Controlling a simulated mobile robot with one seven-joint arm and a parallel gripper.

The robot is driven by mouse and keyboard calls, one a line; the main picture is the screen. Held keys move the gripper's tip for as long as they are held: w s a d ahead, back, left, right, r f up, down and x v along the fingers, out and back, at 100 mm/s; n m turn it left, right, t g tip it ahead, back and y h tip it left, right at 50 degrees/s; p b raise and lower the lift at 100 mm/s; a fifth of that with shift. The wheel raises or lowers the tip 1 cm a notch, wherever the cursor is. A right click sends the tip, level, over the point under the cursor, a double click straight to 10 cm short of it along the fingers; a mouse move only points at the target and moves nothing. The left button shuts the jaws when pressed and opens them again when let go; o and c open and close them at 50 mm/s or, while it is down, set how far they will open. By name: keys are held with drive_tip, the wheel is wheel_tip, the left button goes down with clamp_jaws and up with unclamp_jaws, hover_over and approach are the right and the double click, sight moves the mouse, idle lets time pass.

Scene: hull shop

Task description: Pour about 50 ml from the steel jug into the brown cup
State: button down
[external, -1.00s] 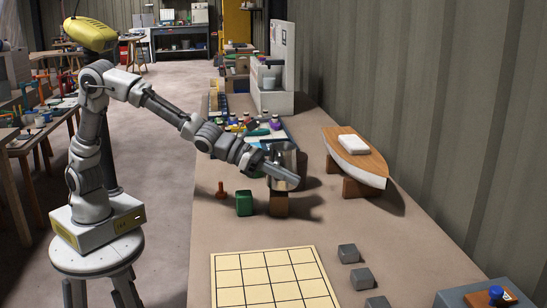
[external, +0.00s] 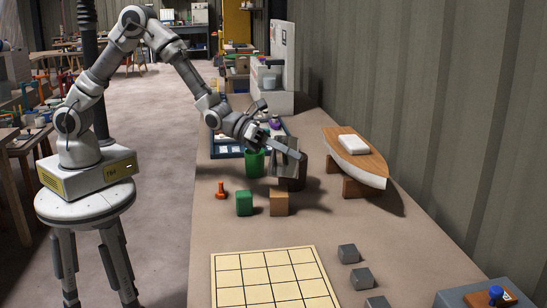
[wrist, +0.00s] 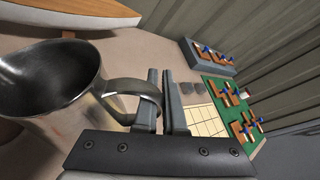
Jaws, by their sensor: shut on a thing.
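The steel jug (external: 284,163) is in my gripper (external: 283,146), above the table. It also shows large in the wrist view (wrist: 42,75), where my gripper (wrist: 166,85) is shut on its loop handle. The jug looks tilted in the external view. Its inside is dark and I cannot make out a liquid level. I cannot tell whether the jug's lip is over the cup's mouth. No stream shows.
A green cup (external: 254,164) stands left of the jug. A boat model (external: 356,160) is to the right. A gridded board (external: 270,280) lies nearer the camera.

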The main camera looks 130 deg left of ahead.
sight(296, 148)
drive_tip(key=a+r+n+p, duration=0.1)
drive_tip(key=p, duration=0.2)
drive_tip(key=s+a+r+n+t+h+p, duration=0.1)
drive_tip(key=a+r+p, duration=0.1)
drive_tip(key=p, duration=0.1)
drive_tip(key=shift+r, duration=0.1)
drive_tip(key=shift+s+a+f+n, duration=0.2)
drive_tip(key=shift+a+f+n, duration=0.1)
drive_tip(key=shift+n, duration=0.5)
drive_tip(key=shift+s+a+r+n+t+h+p, duration=0.1)
drive_tip(key=shift+a+r+n+t+h+p, duration=0.25)
drive_tip(key=shift+r+p, duration=0.35)
drive_tip(key=shift+s+a+r+n+p, duration=0.15)
drive_tip(key=shift+a+n+p, duration=0.05)
drive_tip(key=shift+n+p, duration=0.2)
drive_tip(key=shift+s+a+n+t+h, duration=0.1)
drive_tip(key=shift+a+n+t+h, duration=0.15)
drive_tip(key=shift+a+n+t, duration=0.15)
drive_tip(key=shift+s+a+n, duration=0.15)
drive_tip(key=shift+a+n, duration=0.05)
drive_tip(key=shift+n, duration=0.25)
drive_tip(key=shift+s+a+r+n+t+p, duration=0.15)
drive_tip(key=shift+a+n+p, duration=0.1)
drive_tip(key=shift+a, duration=0.15)
drive_tip(key=shift+s+a+r+n+t+p, duration=0.1)
drive_tip(key=shift+s+a+n+p, duration=0.1)
drive_tip(key=shift+a, duration=0.2)
